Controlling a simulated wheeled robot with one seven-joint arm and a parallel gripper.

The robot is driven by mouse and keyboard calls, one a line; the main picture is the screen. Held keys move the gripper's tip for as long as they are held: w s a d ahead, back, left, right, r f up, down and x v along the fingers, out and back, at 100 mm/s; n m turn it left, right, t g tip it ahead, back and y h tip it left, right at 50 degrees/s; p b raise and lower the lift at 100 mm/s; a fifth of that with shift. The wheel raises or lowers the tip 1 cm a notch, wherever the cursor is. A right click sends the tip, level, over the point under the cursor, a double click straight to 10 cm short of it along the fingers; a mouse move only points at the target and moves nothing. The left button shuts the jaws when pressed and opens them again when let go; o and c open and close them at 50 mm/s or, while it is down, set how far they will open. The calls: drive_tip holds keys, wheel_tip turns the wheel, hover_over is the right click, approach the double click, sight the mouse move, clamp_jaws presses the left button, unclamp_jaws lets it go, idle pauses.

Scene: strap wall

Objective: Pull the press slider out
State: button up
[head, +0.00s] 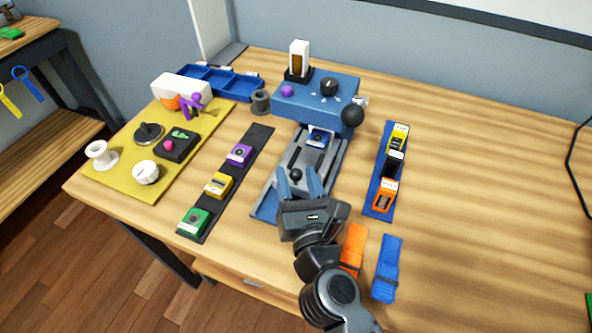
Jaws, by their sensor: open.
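The press (318,98) is a blue machine at the back middle of the table, with a black ball-ended lever on its right. A black knob (296,174) stands at the slider's near end. My gripper (299,178) is open over that near end, with its two blue-grey fingers around or just beside the knob. I cannot tell whether they touch it.
A black strip with green, yellow and purple blocks (219,185) lies to the left, beside a yellow board (116,178) with knobs. A blue strip (371,203) holding several blocks lies to the right. Orange (354,240) and blue (387,268) straps lie near the front. The table's right side is clear.

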drive_tip(key=shift+w+a, duration=0.15)
drive_tip(key=shift+w, duration=0.45)
clamp_jaws()
drive_tip(key=shift+s, duration=0.1)
